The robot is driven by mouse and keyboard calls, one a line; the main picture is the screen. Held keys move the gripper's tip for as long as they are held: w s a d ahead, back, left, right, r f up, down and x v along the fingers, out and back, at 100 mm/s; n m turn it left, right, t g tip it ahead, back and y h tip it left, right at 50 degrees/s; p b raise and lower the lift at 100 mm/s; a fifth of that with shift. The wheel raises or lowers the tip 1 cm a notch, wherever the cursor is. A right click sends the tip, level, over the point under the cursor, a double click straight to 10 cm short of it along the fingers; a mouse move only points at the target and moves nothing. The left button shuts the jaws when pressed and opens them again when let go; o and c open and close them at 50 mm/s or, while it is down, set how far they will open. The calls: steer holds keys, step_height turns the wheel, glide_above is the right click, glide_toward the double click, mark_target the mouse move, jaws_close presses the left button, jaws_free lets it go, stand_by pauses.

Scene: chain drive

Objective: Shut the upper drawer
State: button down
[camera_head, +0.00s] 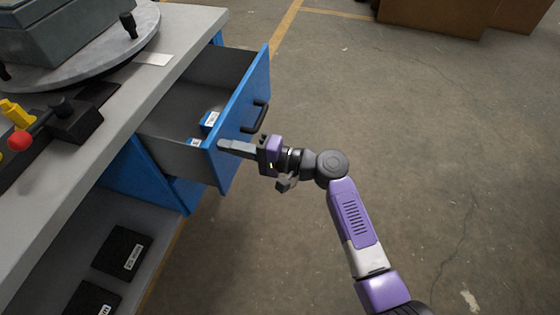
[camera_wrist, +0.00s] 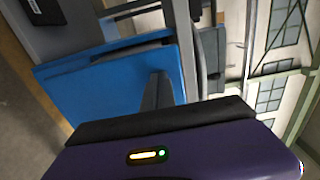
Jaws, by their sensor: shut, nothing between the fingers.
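The upper drawer stands pulled out from the workbench, its blue front panel (camera_head: 240,105) facing right in the head view, with a dark handle (camera_head: 258,116) on it. Small blue labelled boxes (camera_head: 209,121) lie inside its grey interior. My gripper (camera_head: 222,146) is shut and empty. Its fingers point left and overlap the near part of the drawer front, below the handle in the picture. I cannot tell whether they touch the panel. In the wrist view a blue panel (camera_wrist: 80,95) fills the middle left, with the shut fingers (camera_wrist: 158,90) in front of it.
The grey worktop (camera_head: 110,125) holds a round turntable (camera_head: 120,55) and a red-knobbed lever (camera_head: 22,140). Dark labelled boxes (camera_head: 122,252) lie on the open shelf below. Cardboard boxes (camera_head: 440,15) stand at the back. The floor (camera_head: 430,140) to the right is clear.

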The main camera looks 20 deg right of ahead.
steer(key=b+x, duration=0.8)
steer(key=x, duration=1.1)
steer(key=shift+a+r, duration=0.1)
steer(key=shift+a, duration=0.05)
steer(key=shift+s, duration=0.1)
